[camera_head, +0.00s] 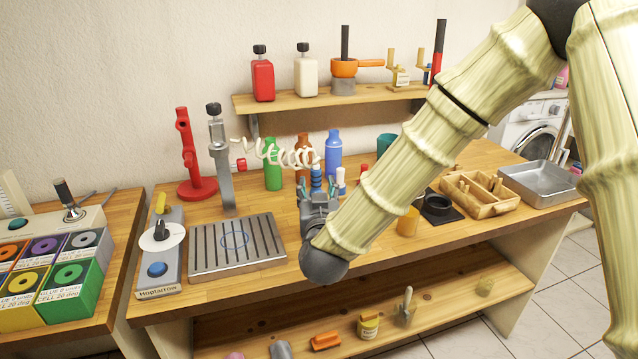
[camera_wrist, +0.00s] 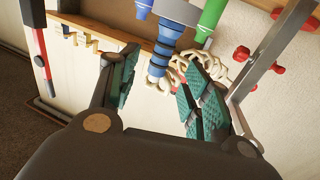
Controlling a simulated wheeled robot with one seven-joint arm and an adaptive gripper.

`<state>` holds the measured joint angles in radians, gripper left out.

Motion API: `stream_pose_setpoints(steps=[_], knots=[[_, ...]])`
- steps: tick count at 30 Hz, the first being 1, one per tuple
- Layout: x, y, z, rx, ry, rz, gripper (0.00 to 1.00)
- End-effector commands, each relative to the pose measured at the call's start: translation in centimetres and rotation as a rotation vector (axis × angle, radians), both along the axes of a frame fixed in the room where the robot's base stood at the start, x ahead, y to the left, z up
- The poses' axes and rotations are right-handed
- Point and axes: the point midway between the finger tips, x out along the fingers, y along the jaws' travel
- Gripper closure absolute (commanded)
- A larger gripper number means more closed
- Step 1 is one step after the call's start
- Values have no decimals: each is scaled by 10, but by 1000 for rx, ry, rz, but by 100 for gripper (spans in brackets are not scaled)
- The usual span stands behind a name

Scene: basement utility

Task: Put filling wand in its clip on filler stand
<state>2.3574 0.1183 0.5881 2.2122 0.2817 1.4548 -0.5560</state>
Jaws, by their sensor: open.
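The filling wand (camera_head: 316,178) has a blue ribbed grip and a coiled white hose that runs left to the grey filler stand (camera_head: 225,170). In the wrist view the wand (camera_wrist: 160,62) shows between the two finger pads. My gripper (camera_head: 317,192) is open, with its green-padded fingers apart on either side of the wand; the wrist view shows the gripper (camera_wrist: 162,88) too. I cannot tell whether a pad touches it. The stand is an upright post with a black knob and a small red part (camera_head: 241,164), possibly the clip; no wand sits there.
A slatted grey tray (camera_head: 255,262) lies before the stand, and a red stand (camera_head: 190,160) is at its left. Green (camera_head: 272,165), brown and blue (camera_head: 333,155) bottles stand behind my gripper. A wooden caddy (camera_head: 480,195) and metal pan (camera_head: 540,182) are to the right.

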Motion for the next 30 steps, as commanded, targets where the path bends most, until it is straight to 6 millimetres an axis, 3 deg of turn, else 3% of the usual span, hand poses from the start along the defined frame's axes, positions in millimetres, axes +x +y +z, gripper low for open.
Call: stream_pose_setpoints(steps=[10,19,29,30], knots=[[24,0,1,0,2,-2,52],[60,0,-1,0,1,-4,52],[66,0,-3,-1,2,-3,52],[66,-1,-3,-1,2,-3,55]])
